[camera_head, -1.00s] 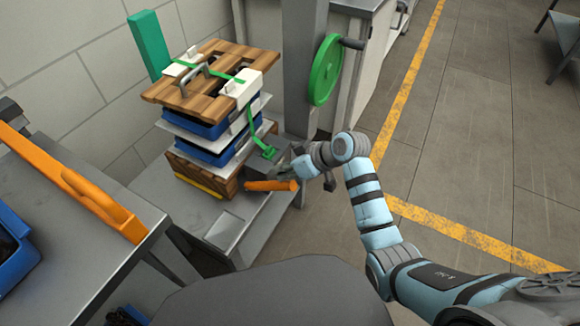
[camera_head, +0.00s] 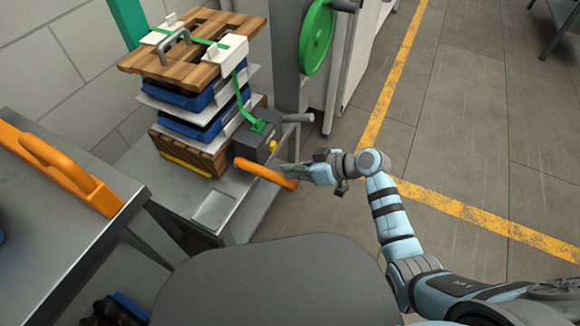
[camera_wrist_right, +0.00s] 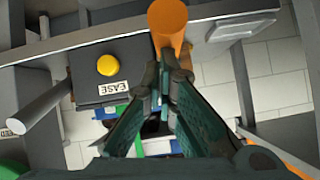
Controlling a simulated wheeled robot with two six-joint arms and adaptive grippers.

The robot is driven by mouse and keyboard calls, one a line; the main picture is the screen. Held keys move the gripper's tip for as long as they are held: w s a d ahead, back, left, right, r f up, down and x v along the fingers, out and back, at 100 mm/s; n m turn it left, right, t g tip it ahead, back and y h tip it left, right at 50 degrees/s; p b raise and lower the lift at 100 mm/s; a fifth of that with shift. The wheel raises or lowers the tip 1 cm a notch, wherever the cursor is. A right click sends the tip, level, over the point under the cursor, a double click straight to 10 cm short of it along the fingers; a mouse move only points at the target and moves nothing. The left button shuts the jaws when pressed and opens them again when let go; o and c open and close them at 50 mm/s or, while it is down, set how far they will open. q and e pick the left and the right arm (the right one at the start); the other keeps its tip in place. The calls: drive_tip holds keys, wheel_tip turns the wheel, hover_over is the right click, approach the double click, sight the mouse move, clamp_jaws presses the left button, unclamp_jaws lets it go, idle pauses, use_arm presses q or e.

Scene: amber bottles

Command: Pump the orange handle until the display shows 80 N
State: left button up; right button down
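The orange handle (camera_head: 265,172) is a bar sticking out from a dark grey box (camera_head: 252,146) at the foot of the press, sloping down to the right. My right gripper (camera_head: 290,169) is at the handle's free end. In the right wrist view the handle (camera_wrist_right: 168,24) lies just past the fingertips (camera_wrist_right: 164,75). The fingers converge and look shut, with no handle visible between them; I cannot tell whether they touch it. No display reading is visible. My left gripper is out of view.
The box carries a yellow button (camera_wrist_right: 108,65) beside a label reading "EASE". Above stands a stack of wooden boards (camera_head: 190,45) and blue trays with a green strap. A green wheel (camera_head: 317,36) is on the column.

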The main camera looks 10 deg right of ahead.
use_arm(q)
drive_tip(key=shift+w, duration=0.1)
use_arm(e)
drive_tip(key=shift+s+d+f, duration=0.1)
drive_tip(key=shift+s+f, duration=0.2)
drive_tip(key=shift+f, duration=0.3)
wheel_tip(320, 180, up, 6)
drive_tip(key=p, duration=0.5)
use_arm(q)
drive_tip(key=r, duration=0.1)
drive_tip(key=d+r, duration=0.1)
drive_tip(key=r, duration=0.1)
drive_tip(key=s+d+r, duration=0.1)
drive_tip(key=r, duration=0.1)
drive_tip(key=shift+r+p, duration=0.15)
drive_tip(key=shift+p, duration=0.15)
use_arm(e)
drive_tip(key=s+d+r, duration=0.1)
drive_tip(key=s+d, duration=0.3)
drive_tip(key=d, duration=0.4)
drive_tip(key=shift+s+d+r, duration=0.15)
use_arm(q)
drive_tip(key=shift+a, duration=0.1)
